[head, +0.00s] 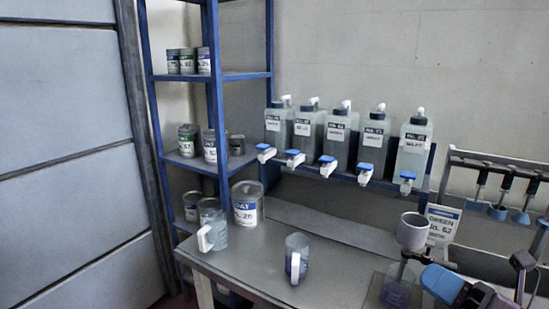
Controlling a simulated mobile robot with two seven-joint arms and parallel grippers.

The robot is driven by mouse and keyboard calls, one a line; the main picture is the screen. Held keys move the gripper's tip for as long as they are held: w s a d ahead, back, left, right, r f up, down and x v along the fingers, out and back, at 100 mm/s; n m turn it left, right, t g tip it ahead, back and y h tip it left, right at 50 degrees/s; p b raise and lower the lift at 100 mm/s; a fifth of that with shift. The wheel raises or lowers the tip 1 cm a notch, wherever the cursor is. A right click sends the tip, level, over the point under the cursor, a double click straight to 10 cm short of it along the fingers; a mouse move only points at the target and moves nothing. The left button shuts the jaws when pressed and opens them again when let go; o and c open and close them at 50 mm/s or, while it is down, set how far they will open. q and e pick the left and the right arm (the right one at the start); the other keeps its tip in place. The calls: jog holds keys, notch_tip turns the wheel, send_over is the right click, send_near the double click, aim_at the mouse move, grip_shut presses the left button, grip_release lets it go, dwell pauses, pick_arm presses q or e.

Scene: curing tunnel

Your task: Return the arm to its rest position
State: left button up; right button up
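My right gripper (472,291), dark with blue parts, shows at the lower right corner, cut off by the frame edge. My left gripper is not in view.
Clear mugs with white handles (297,256) (213,226) stand on the bench near a labelled tin (247,204). A blue shelf (179,160) holds cans. Several spigot bottles (411,151) line a blue rack. A label card (442,224) stands behind the cup. The bench's middle is mostly free.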

jog(key=s+d+f+m+h, duration=0.2)
jog(key=d+f+m+h, duration=0.35)
jog(key=m+h, duration=0.55)
jog(key=s+d+f+m+h, duration=0.2)
jog(key=d+f+m+h, duration=0.4)
jog(key=m, duration=1)
jog(key=s+a+f+m+g+y, duration=0.1)
jog(key=s+a+f+m+g, duration=0.3)
jog(key=s+f+g, duration=0.35)
jog(key=s+a+f+m+g+y, duration=0.2)
jog(key=s+a+f+m+g, duration=0.25)
jog(key=s+f, duration=0.5)
jog(key=w+f+n+t, duration=0.1)
jog(key=w+f+t, duration=0.6)
jog(key=f+t, duration=0.1)
jog(key=shift+w+f+n, duration=0.3)
jog(key=shift+f+n, duration=0.05)
jog(key=shift+f, duration=0.05)
jog(key=shift+a, duration=0.1)
